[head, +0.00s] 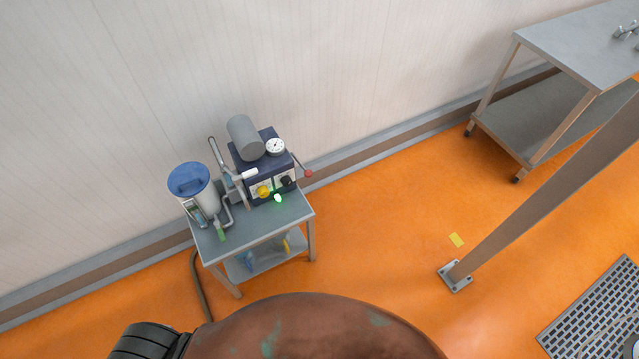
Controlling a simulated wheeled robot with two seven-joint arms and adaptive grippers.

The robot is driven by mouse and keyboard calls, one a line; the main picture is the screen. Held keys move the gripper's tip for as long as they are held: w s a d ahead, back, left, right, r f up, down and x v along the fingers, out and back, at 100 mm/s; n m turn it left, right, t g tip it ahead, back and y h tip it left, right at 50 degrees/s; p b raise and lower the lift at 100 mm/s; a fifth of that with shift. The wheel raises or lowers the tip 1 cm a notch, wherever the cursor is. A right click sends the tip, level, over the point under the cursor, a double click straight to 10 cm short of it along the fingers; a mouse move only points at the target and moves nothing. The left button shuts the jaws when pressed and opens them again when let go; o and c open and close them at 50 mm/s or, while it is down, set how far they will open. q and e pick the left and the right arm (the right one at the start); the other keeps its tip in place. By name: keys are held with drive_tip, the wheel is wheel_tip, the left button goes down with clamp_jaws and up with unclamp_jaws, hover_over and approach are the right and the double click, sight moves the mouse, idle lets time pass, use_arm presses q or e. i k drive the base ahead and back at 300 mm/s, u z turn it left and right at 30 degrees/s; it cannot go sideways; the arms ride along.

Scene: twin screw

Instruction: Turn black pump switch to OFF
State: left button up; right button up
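The pump unit (262,165) stands on a small steel table against the wall, with a grey cylinder and a round gauge (275,146) on top. A small black knob (288,181) is on the right of its front panel, which looks like the black pump switch. Its pointing direction is too small to tell. A yellow knob (263,191) sits to its left, and a green light (278,198) glows below. A lever with a red ball end (308,173) sticks out at the right. Neither of my grippers is in view.
The steel table (235,241) also holds a container with a blue lid (189,179); a hose hangs at its left. A larger steel table (575,45) is at upper right. A slanting post (545,195) and a floor grate (600,315) are at right. The orange floor between is mostly clear.

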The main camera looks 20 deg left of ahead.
sight(286, 181)
drive_tip(key=z, duration=0.75)
drive_tip(key=k, duration=0.9)
drive_tip(key=u, duration=2)
drive_tip(key=i, duration=0.5)
drive_tip(key=u, duration=0.05)
